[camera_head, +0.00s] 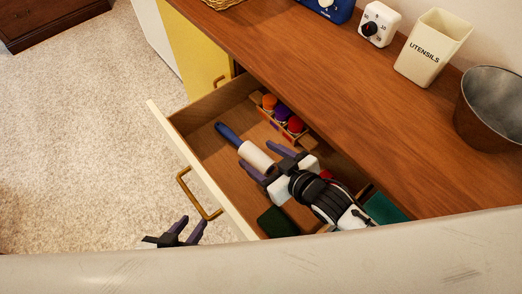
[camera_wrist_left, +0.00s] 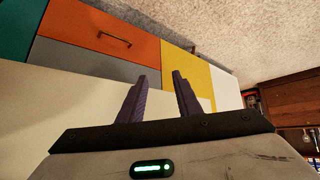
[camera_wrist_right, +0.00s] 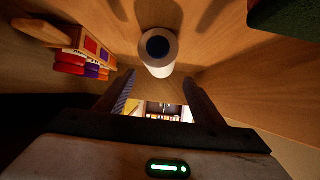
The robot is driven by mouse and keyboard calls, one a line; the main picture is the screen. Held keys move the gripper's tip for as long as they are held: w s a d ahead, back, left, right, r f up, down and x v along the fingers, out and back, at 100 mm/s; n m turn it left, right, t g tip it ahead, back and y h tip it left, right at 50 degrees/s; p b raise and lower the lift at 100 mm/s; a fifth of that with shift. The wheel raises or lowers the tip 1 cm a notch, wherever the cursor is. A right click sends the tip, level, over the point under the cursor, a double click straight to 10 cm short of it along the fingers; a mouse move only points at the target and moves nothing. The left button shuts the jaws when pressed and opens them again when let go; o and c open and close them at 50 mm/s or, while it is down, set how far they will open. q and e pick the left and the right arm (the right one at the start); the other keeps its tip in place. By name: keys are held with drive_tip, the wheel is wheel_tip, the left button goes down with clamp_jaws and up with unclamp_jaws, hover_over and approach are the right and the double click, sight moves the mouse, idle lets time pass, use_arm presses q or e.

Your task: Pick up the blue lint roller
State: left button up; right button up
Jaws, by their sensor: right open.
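The lint roller (camera_head: 256,157) lies in the open drawer (camera_head: 200,137), its blue handle toward the upper left and its white roll toward the lower right. In the right wrist view the end of its white roll (camera_wrist_right: 158,50) faces the camera, ahead of the fingers. My right gripper (camera_head: 264,161) is open inside the drawer, its fingers pointing at the roll's near end. Whether a finger touches the roll cannot be told. My left gripper (camera_head: 191,226) is open and empty outside the drawer front; it also shows in the left wrist view (camera_wrist_left: 159,77).
A small wooden holder with coloured items (camera_head: 281,113) stands at the drawer's back. A dark green object (camera_head: 277,222) lies near the drawer front. The counter (camera_head: 330,80) overhangs the drawer and bears a utensils holder (camera_head: 433,48) and a metal bucket (camera_head: 490,108). The drawer handle (camera_head: 199,196) juts outward.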

sight(250, 149)
drive_tip(key=b+x, duration=0.1)
drive_tip(key=x, duration=0.6)
drive_tip(key=shift+w+a+b, duration=0.1)
drive_tip(key=shift+w+b, duration=0.1)
drive_tip(key=shift+b, duration=0.1)
drive_tip(key=shift+r, duration=0.1)
drive_tip(key=c, duration=1.2)
